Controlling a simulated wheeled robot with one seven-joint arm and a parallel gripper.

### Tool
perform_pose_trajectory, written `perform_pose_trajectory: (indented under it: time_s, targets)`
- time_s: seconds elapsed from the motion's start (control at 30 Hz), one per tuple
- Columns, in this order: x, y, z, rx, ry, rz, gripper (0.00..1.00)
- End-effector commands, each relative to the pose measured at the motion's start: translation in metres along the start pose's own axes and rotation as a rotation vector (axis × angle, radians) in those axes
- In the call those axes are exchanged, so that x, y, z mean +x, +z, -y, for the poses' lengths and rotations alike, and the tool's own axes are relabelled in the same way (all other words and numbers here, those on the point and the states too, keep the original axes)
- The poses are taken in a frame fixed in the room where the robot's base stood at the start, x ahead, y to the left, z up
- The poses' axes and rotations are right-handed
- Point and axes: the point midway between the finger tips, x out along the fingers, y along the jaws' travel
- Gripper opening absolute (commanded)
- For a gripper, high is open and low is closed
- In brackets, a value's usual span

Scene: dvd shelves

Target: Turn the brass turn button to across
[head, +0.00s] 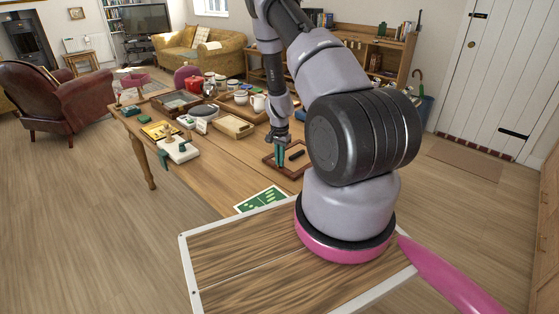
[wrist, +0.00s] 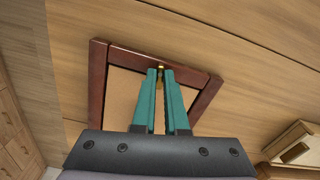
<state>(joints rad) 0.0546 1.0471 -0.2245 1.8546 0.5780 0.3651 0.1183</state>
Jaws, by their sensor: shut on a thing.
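A picture frame with a dark reddish-brown wooden border (wrist: 97,75) and a tan back panel (wrist: 122,92) lies on the table in the wrist view. The frame (head: 270,161) also shows in the head view, under my gripper. A small brass turn button (wrist: 161,68) is at the middle of the frame's upper rail in the wrist view. My gripper (wrist: 160,73), with teal fingers, is shut on the button, one finger on each side. The fingers hide much of it, so I cannot tell its exact angle. My gripper (head: 280,164) points down in the head view.
The wooden table (head: 228,166) is bare just left of the frame. A green printed sheet (head: 262,200) lies at its near edge. A shallow wooden tray (head: 234,126), a white device (head: 178,150) and several mugs and boxes stand farther back.

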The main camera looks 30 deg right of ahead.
Motion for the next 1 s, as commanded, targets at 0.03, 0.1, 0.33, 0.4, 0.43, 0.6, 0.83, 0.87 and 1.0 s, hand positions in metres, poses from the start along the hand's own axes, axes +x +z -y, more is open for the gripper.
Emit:
perform_pose_trajectory:
  time_s: [0.03, 0.1, 0.33, 0.4, 0.43, 0.6, 0.83, 0.87, 1.0]
  targets:
    - [-0.0004, -0.0001, 0.0003, 0.032, 0.000, -0.001, 0.00]
    - [-0.0004, -0.0003, 0.0000, 0.076, 0.000, -0.001, 0.00]
    - [-0.0004, -0.0006, -0.0008, 0.183, 0.000, -0.001, 0.00]
    - [-0.0004, -0.0005, -0.0008, 0.204, 0.000, -0.001, 0.00]
    - [-0.0004, -0.0004, -0.0008, 0.210, 0.000, -0.001, 0.00]
    - [-0.0003, -0.0002, -0.0008, 0.235, -0.001, 0.000, 0.00]
    - [-0.0003, -0.0002, -0.0010, 0.239, 0.000, 0.000, 0.00]
    - [-0.0003, -0.0002, -0.0010, 0.239, 0.000, 0.000, 0.00]
    - [-0.0002, -0.0001, -0.0011, 0.238, 0.000, 0.000, 0.00]
